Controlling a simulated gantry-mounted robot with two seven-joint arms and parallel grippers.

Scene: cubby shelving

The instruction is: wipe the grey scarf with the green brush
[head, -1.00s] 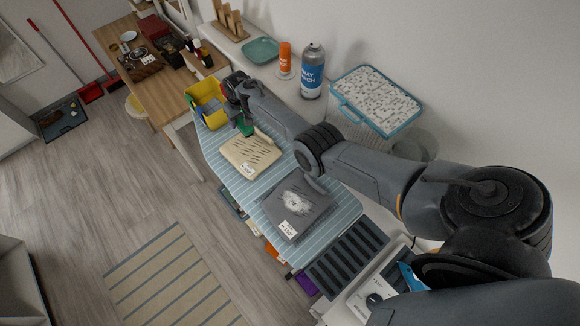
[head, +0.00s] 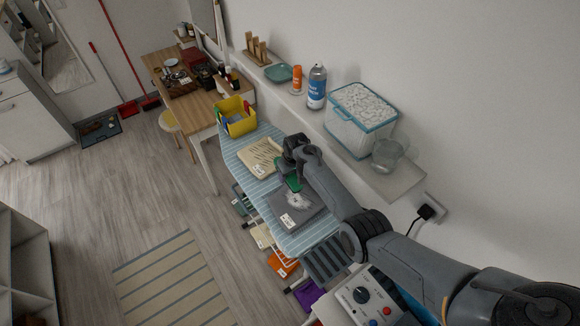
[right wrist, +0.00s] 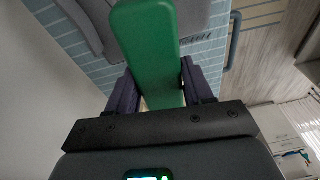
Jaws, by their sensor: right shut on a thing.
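The grey scarf (head: 287,219) lies folded on the blue striped board, with a pale whitish patch near its middle and a white tag at its front corner. My right gripper (head: 292,172) is above the scarf's far edge, shut on the green brush (head: 293,184). In the right wrist view the green brush (right wrist: 148,45) sticks out from between the two fingers (right wrist: 155,90), and part of the grey scarf (right wrist: 92,25) shows beside it. Whether the brush touches the scarf I cannot tell. My left gripper is not in view.
A cream folded cloth (head: 262,157) lies on the striped board (head: 236,149) beyond the scarf. A yellow bin (head: 238,122) stands at the far end. A wall shelf holds a spray can (head: 317,88) and a blue-rimmed box (head: 357,132). Floor at left is open.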

